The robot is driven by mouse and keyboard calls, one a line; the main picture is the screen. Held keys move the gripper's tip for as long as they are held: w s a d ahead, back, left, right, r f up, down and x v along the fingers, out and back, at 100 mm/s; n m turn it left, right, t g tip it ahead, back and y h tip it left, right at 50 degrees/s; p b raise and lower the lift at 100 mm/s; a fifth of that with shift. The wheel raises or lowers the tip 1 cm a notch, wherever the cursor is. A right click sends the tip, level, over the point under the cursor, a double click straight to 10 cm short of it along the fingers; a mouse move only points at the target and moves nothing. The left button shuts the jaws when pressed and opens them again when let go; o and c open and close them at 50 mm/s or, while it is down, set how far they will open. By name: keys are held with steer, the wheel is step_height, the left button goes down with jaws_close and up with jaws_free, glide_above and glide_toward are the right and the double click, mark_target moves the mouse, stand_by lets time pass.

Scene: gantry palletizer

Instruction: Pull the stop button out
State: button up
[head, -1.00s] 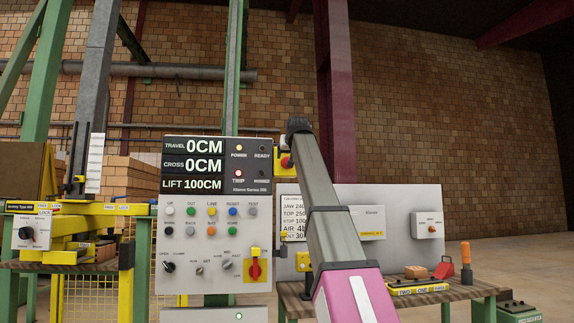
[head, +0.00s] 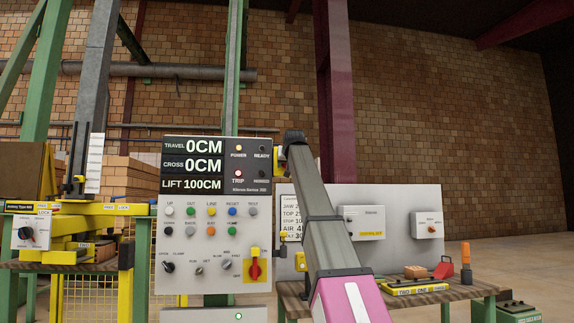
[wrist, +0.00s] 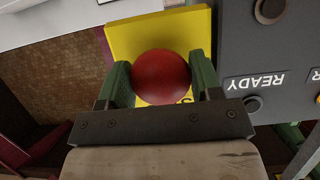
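The stop button (wrist: 161,77) is a round red knob on a yellow box (wrist: 122,38), seen close up in the wrist view. My gripper (wrist: 161,72) has one green finger on each side of the knob. Both fingers look very near its sides, but I cannot tell whether they press on it. In the head view my gripper (head: 295,140) is at the right edge of the control panel (head: 216,240) and hides the button.
The panel's displays read 0CM, 0CM and 100CM, above several buttons and knobs. A red-and-yellow rotary switch (head: 254,268) sits low on the panel. A workbench (head: 470,292) at right carries a grey board (head: 410,259) with boxes.

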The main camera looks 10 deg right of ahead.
steer(key=shift+c, duration=1.4)
steer(key=shift+s, duration=0.65)
steer(key=o, duration=1.3)
steer(key=shift+c, duration=0.2)
steer(key=shift+s, duration=0.1)
steer(key=v, duration=1)
steer(key=shift+s+r, duration=0.2)
steer(key=shift+s, duration=0.15)
